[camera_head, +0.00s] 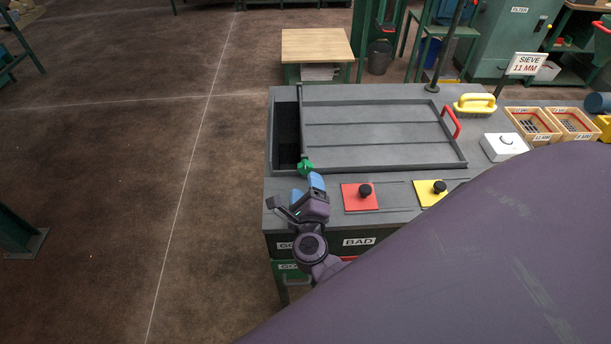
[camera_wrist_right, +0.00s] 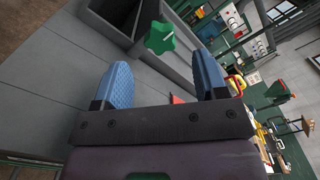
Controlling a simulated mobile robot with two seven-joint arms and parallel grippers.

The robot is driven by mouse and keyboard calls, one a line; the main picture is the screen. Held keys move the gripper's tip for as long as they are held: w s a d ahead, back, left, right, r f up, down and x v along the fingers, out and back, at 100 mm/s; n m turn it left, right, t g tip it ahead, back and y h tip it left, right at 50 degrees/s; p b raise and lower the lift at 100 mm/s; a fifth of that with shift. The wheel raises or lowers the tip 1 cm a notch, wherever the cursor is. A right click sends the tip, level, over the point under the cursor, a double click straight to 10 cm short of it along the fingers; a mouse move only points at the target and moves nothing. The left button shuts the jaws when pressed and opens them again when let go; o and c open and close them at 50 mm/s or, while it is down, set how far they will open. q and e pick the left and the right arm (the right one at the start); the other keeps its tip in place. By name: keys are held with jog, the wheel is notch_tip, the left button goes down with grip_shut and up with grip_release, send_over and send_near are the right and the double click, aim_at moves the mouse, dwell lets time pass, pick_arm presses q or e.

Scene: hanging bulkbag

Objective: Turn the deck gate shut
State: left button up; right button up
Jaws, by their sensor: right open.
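The green star-shaped knob (camera_head: 305,167) sits at the front left of the grey deck tray (camera_head: 385,135), at the near end of a thin upright strip (camera_head: 302,120) that looks like the deck gate. A dark open slot (camera_head: 287,135) lies left of the strip. My right gripper (camera_head: 307,187) is just in front of the knob, with its blue fingers apart and nothing between them. In the right wrist view the knob (camera_wrist_right: 160,38) shows beyond and between the open fingertips (camera_wrist_right: 161,66), apart from them. My left gripper is not in view.
A red plate with a black knob (camera_head: 361,196) and a yellow one (camera_head: 431,192) lie on the front ledge. A red handle (camera_head: 451,122), a yellow handle (camera_head: 475,103), a white box (camera_head: 503,147) and wooden bins (camera_head: 533,125) are at right.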

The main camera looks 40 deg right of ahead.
jog(key=shift+b+v, duration=0.3)
jog(key=shift+v, duration=1.85)
jog(key=shift+s, duration=0.1)
